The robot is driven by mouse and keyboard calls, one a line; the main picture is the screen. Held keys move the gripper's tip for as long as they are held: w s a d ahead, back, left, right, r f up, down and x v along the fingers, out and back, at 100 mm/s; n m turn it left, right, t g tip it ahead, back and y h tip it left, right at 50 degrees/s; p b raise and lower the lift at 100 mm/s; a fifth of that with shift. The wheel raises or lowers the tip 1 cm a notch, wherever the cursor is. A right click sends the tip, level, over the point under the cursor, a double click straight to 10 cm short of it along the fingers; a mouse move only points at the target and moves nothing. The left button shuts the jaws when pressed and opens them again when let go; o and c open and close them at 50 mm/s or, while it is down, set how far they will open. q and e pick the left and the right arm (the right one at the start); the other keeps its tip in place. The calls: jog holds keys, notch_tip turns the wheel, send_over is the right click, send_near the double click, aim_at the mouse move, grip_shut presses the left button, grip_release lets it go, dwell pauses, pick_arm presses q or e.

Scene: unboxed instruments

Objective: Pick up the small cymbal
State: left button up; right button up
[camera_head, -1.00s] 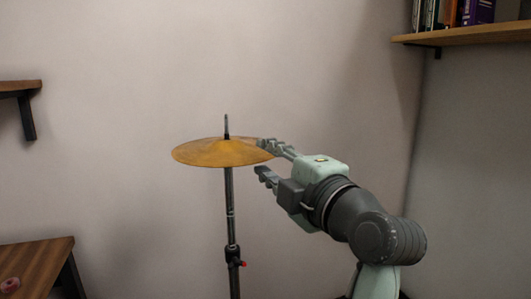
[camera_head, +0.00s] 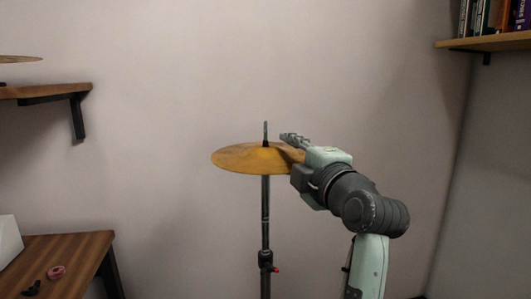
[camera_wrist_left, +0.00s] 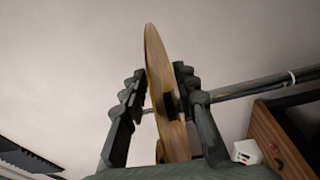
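A golden-brown cymbal (camera_head: 240,158) sits nearly level on a black stand (camera_head: 265,215), with the rod tip rising above its centre. Another cymbal (camera_head: 18,59) lies partly in view at the far left; I cannot tell which is the small one. My left gripper (camera_head: 293,153) is at the right rim of the stand cymbal. In the left wrist view, the cymbal (camera_wrist_left: 158,75) passes between the fingers of my left gripper (camera_wrist_left: 158,92). The fingers are apart, one on each side, with a visible gap on the left side. My right gripper is not in view.
A wooden shelf (camera_head: 40,92) is on the left wall and a bookshelf (camera_head: 490,42) is at upper right. A wooden table (camera_head: 75,255) at lower left holds a white object (camera_head: 9,240) and small items. Space around the stand is clear.

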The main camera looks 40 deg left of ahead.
pick_arm(q)
grip_shut()
